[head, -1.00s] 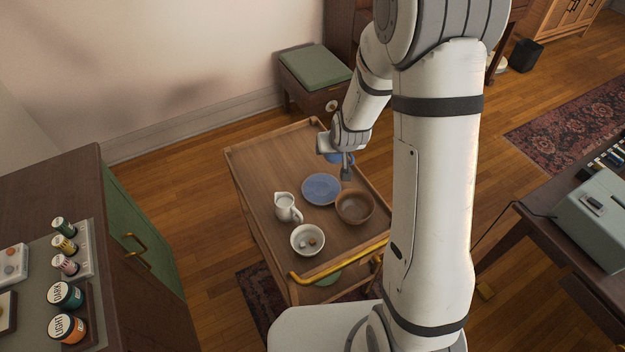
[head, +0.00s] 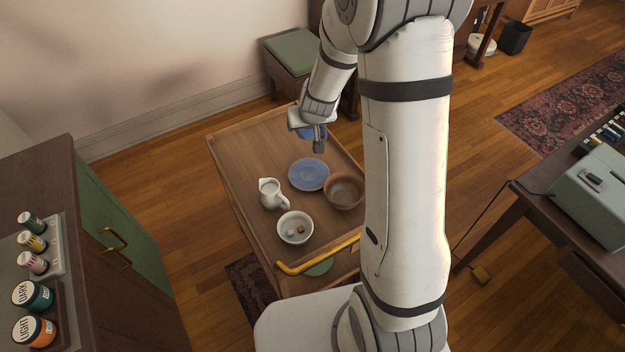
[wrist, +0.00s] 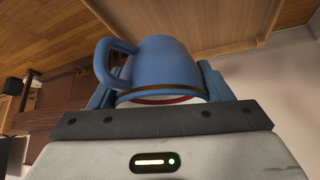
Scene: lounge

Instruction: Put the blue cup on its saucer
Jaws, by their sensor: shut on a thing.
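The blue cup (wrist: 165,68) is between the fingers of my gripper in the wrist view, with its handle to the left. In the head view the cup (head: 313,133) shows only in part behind my gripper (head: 318,146). My gripper is shut on it at the far end of the wooden cart. The blue saucer (head: 309,175) lies flat and empty on the cart top, below and nearer than my gripper in the head picture. The cup is apart from the saucer. How high the cup is above the cart is hard to tell.
On the cart (head: 240,150), a brown bowl (head: 343,191) stands close to the saucer's right. A white jug (head: 270,194) stands to its left and nearer. A white bowl (head: 295,228) with small pieces inside is nearer still, by the yellow handle (head: 315,259).

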